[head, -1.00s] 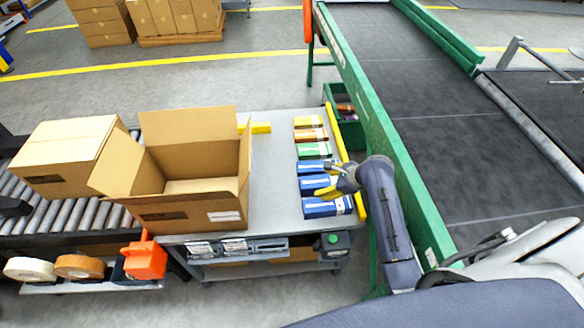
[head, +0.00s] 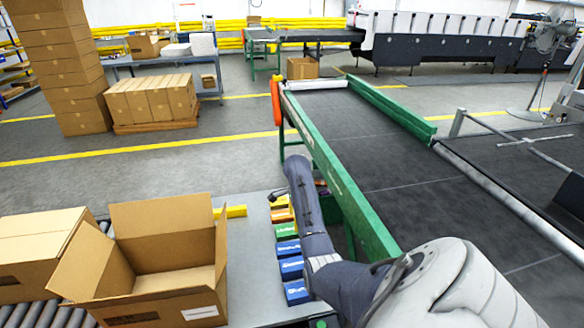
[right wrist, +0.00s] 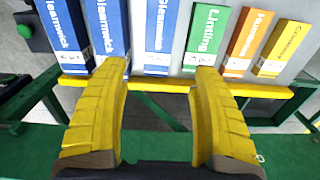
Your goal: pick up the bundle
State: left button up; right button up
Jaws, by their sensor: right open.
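Several bundles lie in a row along the right side of the grey table (head: 252,250): blue ones (head: 291,268), a green one (head: 286,231), an orange one (head: 281,215) and a yellow one. In the head view my right arm partly covers the row's right side. My left gripper is not in view.
An open cardboard box (head: 160,290) stands left of the bundles, with a closed box (head: 40,250) beyond it on rollers. A yellow rail (right wrist: 150,86) edges the table on the bundles' near side in the wrist view. A green-framed conveyor (head: 345,190) runs along the right.

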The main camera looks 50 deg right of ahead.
aim_at(298, 247)
jog(key=shift+s+f, duration=0.15)
jog(key=shift+f, duration=8.05)
jog(key=shift+o, duration=0.2)
jog(key=c, duration=1.1)
